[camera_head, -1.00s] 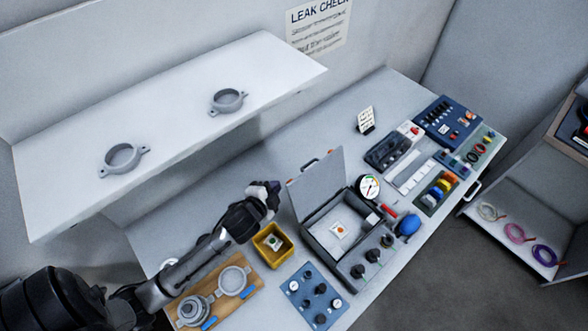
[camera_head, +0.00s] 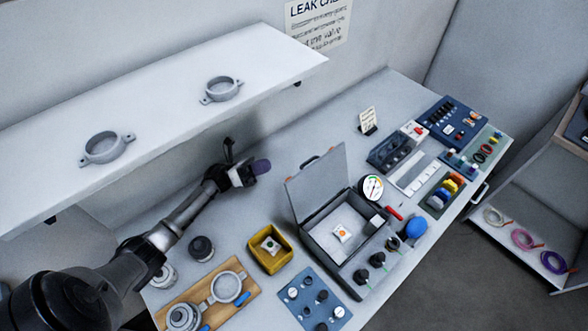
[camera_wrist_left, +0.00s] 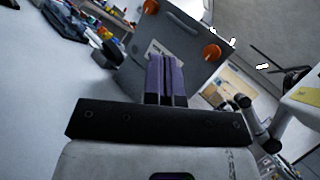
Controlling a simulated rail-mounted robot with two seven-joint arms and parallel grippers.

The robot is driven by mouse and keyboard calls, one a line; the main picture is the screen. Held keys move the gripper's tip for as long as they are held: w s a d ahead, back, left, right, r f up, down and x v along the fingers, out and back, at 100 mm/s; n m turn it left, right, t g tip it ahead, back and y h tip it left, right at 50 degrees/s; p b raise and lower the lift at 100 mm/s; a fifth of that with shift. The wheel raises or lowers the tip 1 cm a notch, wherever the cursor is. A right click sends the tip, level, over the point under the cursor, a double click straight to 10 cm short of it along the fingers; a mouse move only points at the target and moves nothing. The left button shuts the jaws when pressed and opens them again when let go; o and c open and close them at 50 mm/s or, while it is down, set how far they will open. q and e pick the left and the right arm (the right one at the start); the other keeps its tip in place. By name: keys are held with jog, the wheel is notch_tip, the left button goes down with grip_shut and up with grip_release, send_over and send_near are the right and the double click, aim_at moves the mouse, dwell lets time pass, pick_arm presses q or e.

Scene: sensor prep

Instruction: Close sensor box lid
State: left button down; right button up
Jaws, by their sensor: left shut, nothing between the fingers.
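The sensor box (camera_head: 352,236) stands on the table, dark grey with a pale inside. Its grey lid (camera_head: 318,180) stands up, open, hinged at the back left edge. A small white piece with an orange dot (camera_head: 342,232) lies inside the box. My left gripper (camera_head: 262,166) is shut and empty, behind and to the left of the raised lid, apart from it. In the left wrist view the purple fingertips (camera_wrist_left: 166,78) are together, and the lid's outer face with its orange latches (camera_wrist_left: 212,53) shows beyond them. My right gripper is not in view.
A yellow bin (camera_head: 270,248) stands left of the box, and a blue panel with knobs (camera_head: 314,300) lies in front. A wooden board with metal rings (camera_head: 205,300) is at front left. A white shelf (camera_head: 160,90) overhangs the back left. A round gauge (camera_head: 372,188) is right of the lid.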

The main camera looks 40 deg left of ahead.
pick_arm(q)
jog(key=s+a+m+g+h, duration=0.2)
jog(key=s+m+g+h, duration=0.15)
jog(key=m, duration=0.25)
jog(key=g+p, duration=0.1)
jog(key=p, duration=0.2)
send_near(301, 166)
jog(key=shift+w+f+x, duration=0.1)
jog(key=shift+x, duration=1.05)
jog(key=shift+w+f+x, duration=0.1)
jog(key=shift+x, duration=1.1)
jog(key=shift+w+f+x, duration=0.1)
jog(key=shift+w+x, duration=0.05)
jog(key=shift+x, duration=1)
jog(key=shift+d, duration=0.1)
